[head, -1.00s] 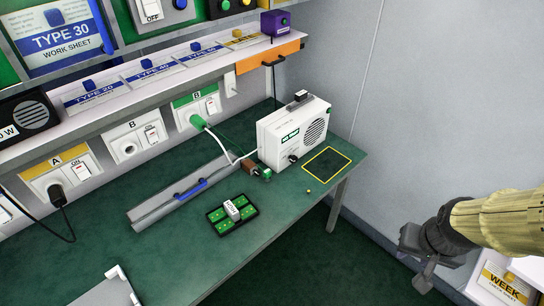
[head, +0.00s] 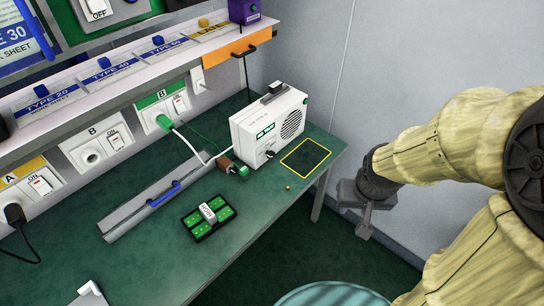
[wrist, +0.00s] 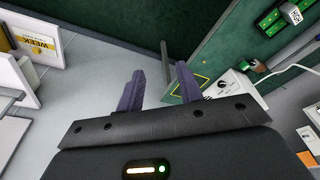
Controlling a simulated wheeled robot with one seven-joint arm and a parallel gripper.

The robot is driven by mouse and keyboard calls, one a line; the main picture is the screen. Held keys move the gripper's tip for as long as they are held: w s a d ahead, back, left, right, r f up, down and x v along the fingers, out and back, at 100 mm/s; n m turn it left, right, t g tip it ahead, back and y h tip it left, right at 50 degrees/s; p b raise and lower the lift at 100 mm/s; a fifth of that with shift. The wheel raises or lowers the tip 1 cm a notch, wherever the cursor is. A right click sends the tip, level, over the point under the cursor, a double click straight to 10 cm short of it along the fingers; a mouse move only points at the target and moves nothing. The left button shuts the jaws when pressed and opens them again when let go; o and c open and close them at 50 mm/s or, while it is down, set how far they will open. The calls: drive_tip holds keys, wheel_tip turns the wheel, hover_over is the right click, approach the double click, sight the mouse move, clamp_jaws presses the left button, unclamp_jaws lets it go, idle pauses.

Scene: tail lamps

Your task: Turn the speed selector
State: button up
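The white machine (head: 270,125) with a round speaker-like grille stands at the back right of the green bench. A small dark knob (head: 270,154) sits low on its front face; I cannot read any marks around it. The machine's edge also shows in the wrist view (wrist: 243,84). A black tray with green cells (head: 197,230) lies in front, with a small white labelled block on it (head: 208,212). My gripper (head: 357,212) hangs beyond the bench's right edge, apart from everything. In the wrist view my gripper (wrist: 160,68) has its two purple fingers apart, with nothing between them.
A yellow-outlined square (head: 306,157) on the bench right of the machine is bare. A grey channel with a blue handle (head: 163,194) lies left of the tray. Plugs and cables run to wall sockets (head: 165,115). A shelf (head: 130,75) overhangs the bench's back.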

drive_tip(key=o, duration=0.3)
drive_tip(key=shift+s, duration=0.1)
drive_tip(key=shift+o, duration=0.4)
drive_tip(key=shift+w+f, duration=0.15)
drive_tip(key=shift+w, duration=0.1)
drive_tip(key=w+a+f+n+t+y+b, duration=0.1)
drive_tip(key=w+a+f+n+t+b, duration=0.15)
drive_tip(key=w+f+n, duration=0.5)
drive_tip(key=w+a+f+n+t+y+b, duration=0.1)
drive_tip(key=w+f+n+t, duration=0.2)
drive_tip(key=w, duration=0.7)
drive_tip(key=w+a+f+n+t+y+b, duration=0.3)
drive_tip(key=a+f+n, duration=0.5)
drive_tip(key=f, duration=0.4)
drive_tip(key=w+a+t+y, duration=0.1)
drive_tip(key=t+y, duration=0.1)
drive_tip(key=y, duration=0.1)
drive_tip(key=shift+w+y, duration=0.3)
drive_tip(key=shift+y, duration=0.1)
